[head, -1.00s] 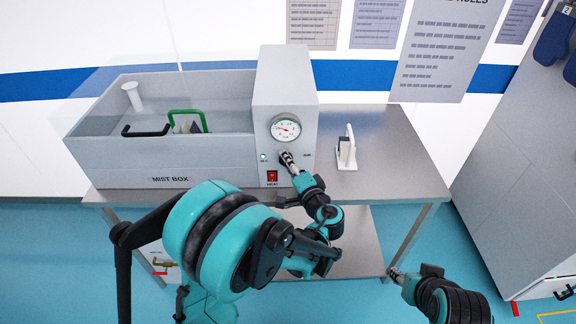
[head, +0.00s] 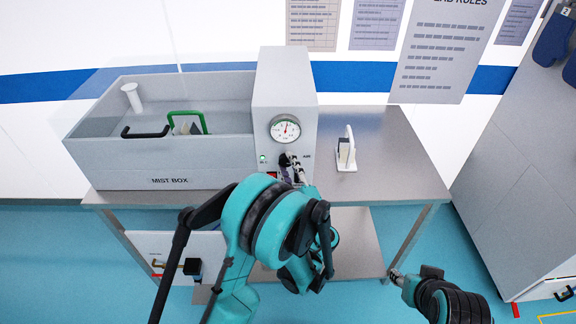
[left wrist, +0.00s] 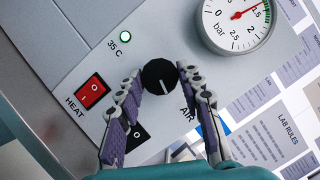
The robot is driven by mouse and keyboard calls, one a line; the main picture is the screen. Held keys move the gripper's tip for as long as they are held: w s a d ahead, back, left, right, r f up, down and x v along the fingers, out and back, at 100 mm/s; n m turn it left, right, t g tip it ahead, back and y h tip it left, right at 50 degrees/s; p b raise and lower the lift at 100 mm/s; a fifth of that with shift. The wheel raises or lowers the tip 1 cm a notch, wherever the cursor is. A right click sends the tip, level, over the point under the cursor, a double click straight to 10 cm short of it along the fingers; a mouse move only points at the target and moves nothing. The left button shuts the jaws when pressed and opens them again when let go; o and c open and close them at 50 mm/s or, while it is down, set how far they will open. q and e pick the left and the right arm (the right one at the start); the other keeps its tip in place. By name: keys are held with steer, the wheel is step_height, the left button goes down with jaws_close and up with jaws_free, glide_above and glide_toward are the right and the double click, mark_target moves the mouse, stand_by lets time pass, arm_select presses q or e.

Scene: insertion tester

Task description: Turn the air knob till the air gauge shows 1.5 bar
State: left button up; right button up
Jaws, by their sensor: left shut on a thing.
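The air knob (left wrist: 159,76) is black and round with a white mark, beside the word AIR in the left wrist view. My left gripper (left wrist: 161,74) is shut on it, with one purple-padded finger at each side. In the head view my left gripper (head: 297,168) is at the front panel, below the air gauge (head: 285,129). The gauge also shows in the left wrist view (left wrist: 238,18), cut off at the top. Its red needle points up and right, to about 1.5, at the green band. My right gripper (head: 396,276) is low at the right, away from the tester, too small to judge.
A red HEAT switch (left wrist: 91,91) and a lit green lamp (left wrist: 125,37) are close to the knob. The mist box (head: 160,165) stands left of the panel. A white stand (head: 346,152) is on the table (head: 395,170) at the right.

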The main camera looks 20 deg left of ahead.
arm_select(q)
steer(key=shift+m, duration=0.4)
steer(key=o, duration=1.2)
steer(key=shift+f, duration=0.1)
steer(key=shift+c, duration=0.2)
